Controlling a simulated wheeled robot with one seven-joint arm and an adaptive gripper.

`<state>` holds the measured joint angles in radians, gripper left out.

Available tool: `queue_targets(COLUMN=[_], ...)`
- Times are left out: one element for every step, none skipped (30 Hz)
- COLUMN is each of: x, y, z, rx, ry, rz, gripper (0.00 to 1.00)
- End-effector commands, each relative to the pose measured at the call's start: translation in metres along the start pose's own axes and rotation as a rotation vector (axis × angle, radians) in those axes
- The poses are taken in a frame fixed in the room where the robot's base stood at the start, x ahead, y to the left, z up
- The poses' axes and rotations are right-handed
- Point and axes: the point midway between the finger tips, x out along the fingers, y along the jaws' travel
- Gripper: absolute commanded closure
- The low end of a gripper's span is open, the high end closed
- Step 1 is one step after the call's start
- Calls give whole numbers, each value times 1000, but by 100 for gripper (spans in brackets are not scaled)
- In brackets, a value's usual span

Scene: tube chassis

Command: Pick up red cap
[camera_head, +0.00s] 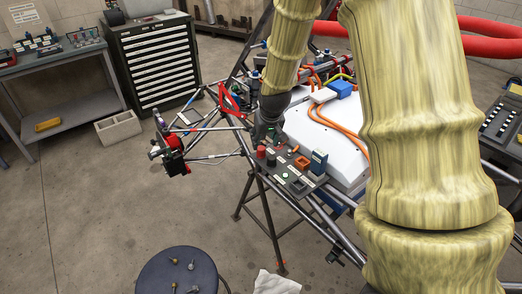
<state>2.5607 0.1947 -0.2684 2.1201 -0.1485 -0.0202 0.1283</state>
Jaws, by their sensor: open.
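A small red cap (261,153) stands on a dark grey panel (297,188) with several small switches and blocks, at the near edge of the tube chassis. My gripper (264,138) is dark, points down and is open. Its fingertips are just above and close beside the red cap. I cannot tell whether they touch it. The fingers and forearm hide part of the panel's back edge.
An orange square part (301,163) and a blue block (319,160) stand on the panel near the cap. Steel chassis tubes (215,129) and a white cover (330,135) surround it. A round dark stool (180,275) stands in front.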

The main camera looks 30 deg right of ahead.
Motion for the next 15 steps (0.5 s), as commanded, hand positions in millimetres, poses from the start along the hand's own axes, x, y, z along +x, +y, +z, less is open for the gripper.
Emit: queue_targets(x=[4,6,9,11,12,14,14,15,16,16,17,18,20,22,25], y=[0,0,0,0,0,1,1,1,1,1,0,0,0,0,-1], z=[0,0,0,0,0,0,0,0,0,0,0,0,0,1,1], rx=[0,0,0,0,0,0,1,1,1,1,1,1,1,0,0], ry=[-1,-1,-1,-1,-1,0,0,0,0,0,0,0,-1,-2,-2], rz=[0,0,0,1,1,0,0,0,0,0,0,0,1,1,1], gripper=[48,48,48,48,48,48,48,48,48,48,48,48,48,48,48])
